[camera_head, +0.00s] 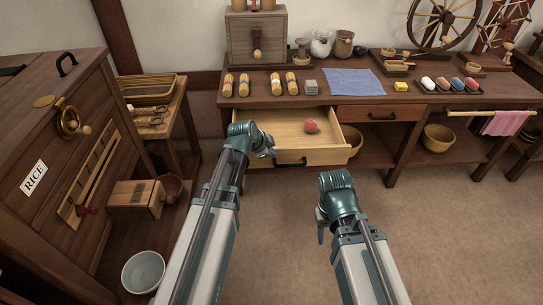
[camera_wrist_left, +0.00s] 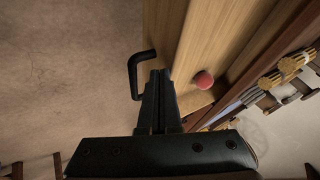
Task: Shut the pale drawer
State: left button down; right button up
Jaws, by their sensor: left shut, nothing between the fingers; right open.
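The pale drawer (camera_head: 325,156) stands pulled out from under the bench top in the head view, with a red ball (camera_head: 311,127) inside and a dark handle (camera_head: 291,162) on its front. My left gripper (camera_head: 270,152) is shut and empty near the left part of the drawer front. In the left wrist view the shut fingers (camera_wrist_left: 158,78) overlap the drawer front (camera_wrist_left: 162,35), close beside the handle (camera_wrist_left: 137,72); I cannot tell whether they touch. The red ball also shows there (camera_wrist_left: 204,80). My right gripper (camera_head: 321,228) is open above the floor, nearer than the drawer and apart from it.
The wooden bench (camera_head: 445,101) carries a blue cloth (camera_head: 347,82), several striped rolls and a tray of coloured pieces. A darker drawer (camera_head: 380,114) beside the pale one is shut. A rice chest (camera_head: 35,130) stands at left, with a bowl (camera_head: 143,271) by it. The floor at right is clear.

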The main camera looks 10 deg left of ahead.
pick_arm(q)
jog(key=w+a, duration=0.2)
jog(key=w, duration=0.5)
jog(key=w+a, duration=0.2)
jog(key=w, duration=0.5)
jog(key=w+a, duration=0.2)
jog(key=w, duration=0.5)
jog(key=shift+w, duration=0.1)
